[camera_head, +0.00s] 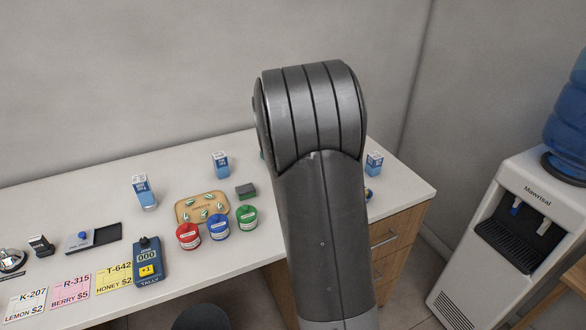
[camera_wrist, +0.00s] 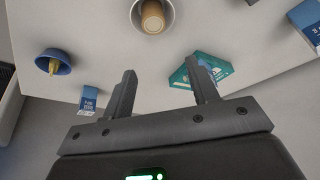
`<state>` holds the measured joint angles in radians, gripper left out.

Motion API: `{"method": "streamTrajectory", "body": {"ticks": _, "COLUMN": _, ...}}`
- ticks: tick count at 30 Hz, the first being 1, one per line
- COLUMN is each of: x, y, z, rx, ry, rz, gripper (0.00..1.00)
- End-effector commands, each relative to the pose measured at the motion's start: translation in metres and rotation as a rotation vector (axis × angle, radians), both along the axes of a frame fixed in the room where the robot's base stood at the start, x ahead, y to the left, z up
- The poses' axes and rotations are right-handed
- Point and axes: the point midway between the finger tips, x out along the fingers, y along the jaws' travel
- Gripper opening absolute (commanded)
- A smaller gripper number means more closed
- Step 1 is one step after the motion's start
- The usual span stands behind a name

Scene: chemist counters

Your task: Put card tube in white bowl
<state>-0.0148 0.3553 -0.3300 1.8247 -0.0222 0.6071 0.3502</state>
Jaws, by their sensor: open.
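In the wrist view, a brown card tube (camera_wrist: 153,17) shows at the top edge, its end facing the camera. It lies within the outline of a pale round bowl (camera_wrist: 135,12), which looks like the white bowl; the picture cuts off the far part of both. My gripper (camera_wrist: 161,82) is open, with nothing between its fingers, and is apart from the tube and bowl. In the head view my arm hides the gripper, the tube and the bowl.
Blue-and-white cartons (camera_head: 145,192) stand on the white counter (camera_head: 85,212). Red (camera_head: 189,236), blue and green jars stand left of my arm.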

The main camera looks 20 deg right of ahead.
Motion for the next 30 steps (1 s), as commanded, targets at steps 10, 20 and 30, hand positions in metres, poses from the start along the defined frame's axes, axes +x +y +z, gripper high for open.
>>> {"method": "streamTrajectory", "body": {"ticks": 10, "x": -0.003, "y": 0.003, "z": 0.004, "rx": 0.004, "ry": -0.003, "rz": 0.006, "gripper": 0.54}}
{"method": "streamTrajectory", "body": {"ticks": 20, "x": -0.068, "y": 0.053, "z": 0.065, "rx": 0.057, "ry": -0.033, "rz": 0.127, "gripper": 0.54}}
{"method": "streamTrajectory", "body": {"ticks": 30, "x": -0.164, "y": 0.111, "z": 0.115, "rx": 0.075, "ry": -0.065, "rz": 0.306, "gripper": 0.54}}
